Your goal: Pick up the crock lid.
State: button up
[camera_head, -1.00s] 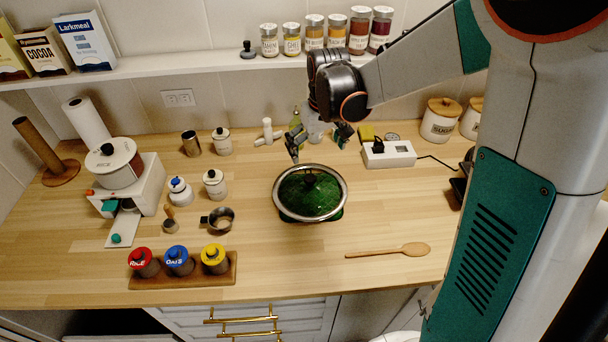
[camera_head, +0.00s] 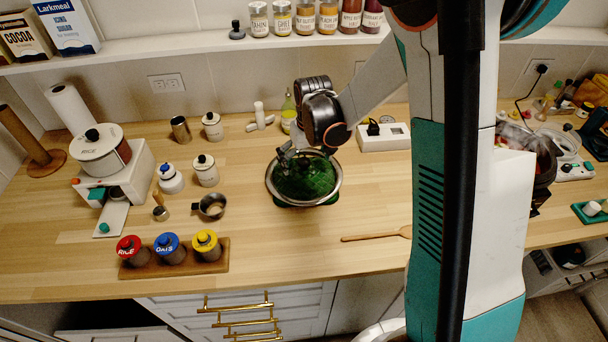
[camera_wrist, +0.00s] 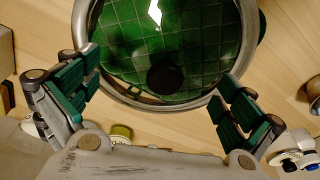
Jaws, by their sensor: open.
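The crock lid (camera_head: 310,184) looks like a round lid with a silver rim, a see-through green middle and a dark knob, lying on something green on the counter. In the wrist view the lid (camera_wrist: 195,35) fills the upper middle, with its black knob between the fingers. My gripper (camera_head: 296,153) is at the lid's back edge in the head view and hides part of it and the knob. In the wrist view my gripper (camera_wrist: 158,80) is open and empty, its green-padded fingers on either side of the lid's near rim. I cannot tell whether they touch it.
A white box with a display (camera_head: 383,137) stands behind right, and a green bottle (camera_head: 289,115) behind. A small pan (camera_head: 211,206) and white jars (camera_head: 206,171) are to the left. A wooden spoon (camera_head: 372,237) lies in front right.

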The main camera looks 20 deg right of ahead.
jog(key=shift+f, duration=0.35)
jog(key=shift+r, duration=0.1)
jog(key=c, duration=1.3)
jog(key=shift+s, duration=0.2)
grip_shut()
